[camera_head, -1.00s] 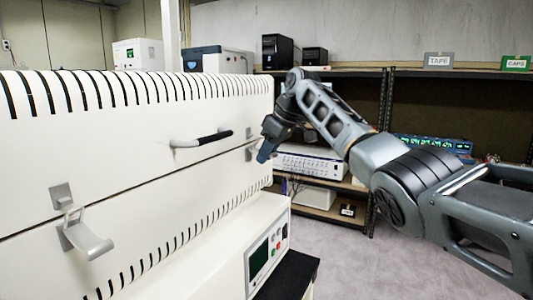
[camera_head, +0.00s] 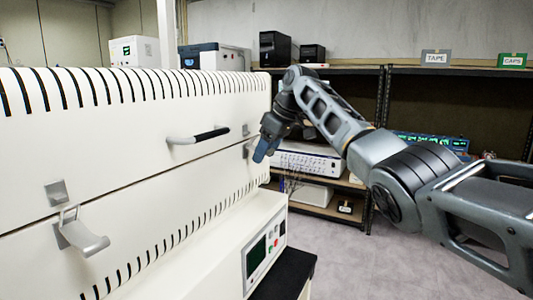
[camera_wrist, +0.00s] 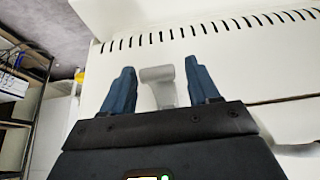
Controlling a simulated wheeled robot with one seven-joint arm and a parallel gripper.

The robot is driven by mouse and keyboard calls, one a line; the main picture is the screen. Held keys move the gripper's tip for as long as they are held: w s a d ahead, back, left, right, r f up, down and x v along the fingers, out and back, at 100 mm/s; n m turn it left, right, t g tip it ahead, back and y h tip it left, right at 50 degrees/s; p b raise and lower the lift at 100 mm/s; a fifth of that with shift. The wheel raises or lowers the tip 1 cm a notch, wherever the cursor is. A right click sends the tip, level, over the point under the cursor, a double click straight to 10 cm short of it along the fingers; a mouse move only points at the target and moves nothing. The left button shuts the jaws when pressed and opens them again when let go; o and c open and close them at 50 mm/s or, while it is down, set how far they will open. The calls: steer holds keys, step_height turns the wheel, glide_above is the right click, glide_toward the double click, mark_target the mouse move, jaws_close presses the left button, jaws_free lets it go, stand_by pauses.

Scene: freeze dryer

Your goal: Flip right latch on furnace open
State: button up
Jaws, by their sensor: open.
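The white furnace (camera_head: 120,160) fills the left of the head view. Its right latch is mostly hidden behind my gripper (camera_head: 262,152) there; a small grey plate (camera_head: 246,130) shows just above. In the wrist view, the grey right latch (camera_wrist: 158,74) lies between the two blue fingers of my gripper (camera_wrist: 158,85), which are open on either side of it. A gap shows between the latch and each finger. The left latch (camera_head: 82,238) stands out from the furnace front at the lower left. A handle with a black grip (camera_head: 198,137) is between the latches.
A control panel (camera_head: 265,245) with a screen sits below the furnace front, beside a black ledge (camera_head: 286,277). A shelf rack (camera_head: 378,110) with instruments stands behind my arm. The floor (camera_head: 350,265) at the right is clear.

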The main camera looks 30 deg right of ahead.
steer(key=b+v, duration=0.1)
steer(key=v, duration=0.6)
steer(key=shift+d+r+b, duration=0.15)
steer(key=shift+r+b, duration=0.05)
steer(key=shift+b, duration=0.15)
steer(key=shift+s, duration=0.1)
